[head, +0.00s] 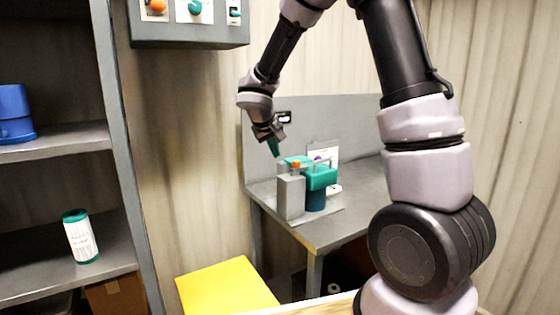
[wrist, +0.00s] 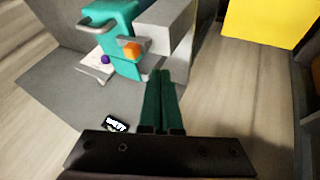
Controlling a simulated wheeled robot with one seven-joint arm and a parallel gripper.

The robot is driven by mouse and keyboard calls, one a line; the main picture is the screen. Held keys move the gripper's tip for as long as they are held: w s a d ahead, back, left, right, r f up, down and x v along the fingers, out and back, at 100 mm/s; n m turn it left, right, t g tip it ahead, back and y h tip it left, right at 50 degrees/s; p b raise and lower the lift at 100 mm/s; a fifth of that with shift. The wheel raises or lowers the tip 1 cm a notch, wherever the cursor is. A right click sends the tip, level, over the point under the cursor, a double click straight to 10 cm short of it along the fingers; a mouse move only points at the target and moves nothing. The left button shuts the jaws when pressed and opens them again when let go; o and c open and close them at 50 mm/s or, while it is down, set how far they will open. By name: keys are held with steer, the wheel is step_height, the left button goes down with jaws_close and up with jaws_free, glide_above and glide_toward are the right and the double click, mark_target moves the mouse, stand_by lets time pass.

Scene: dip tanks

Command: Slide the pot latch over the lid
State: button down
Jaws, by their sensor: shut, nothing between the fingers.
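The pot (head: 316,200) is dark teal and stands upright on the grey bench under a teal lid (head: 322,179). The lid also shows in the wrist view (wrist: 112,18). An orange piece (head: 296,165), seemingly the latch's knob, is by the lid near the top of a grey block; it also shows in the wrist view (wrist: 130,48). I cannot tell whether the latch covers the lid. My gripper (head: 276,152) is above and left of the lid, with green fingers together and empty. In the wrist view its fingertips (wrist: 161,73) appear beside the grey block.
The grey block (head: 291,197) stands beside the pot. A purple knob (head: 318,159) and a white card (head: 330,155) are behind the lid. A yellow surface (head: 227,288) is at front left. Shelves (head: 62,142) stand left, and a control box (head: 190,30) hangs above.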

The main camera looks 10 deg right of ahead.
steer(key=shift+v, duration=1.4)
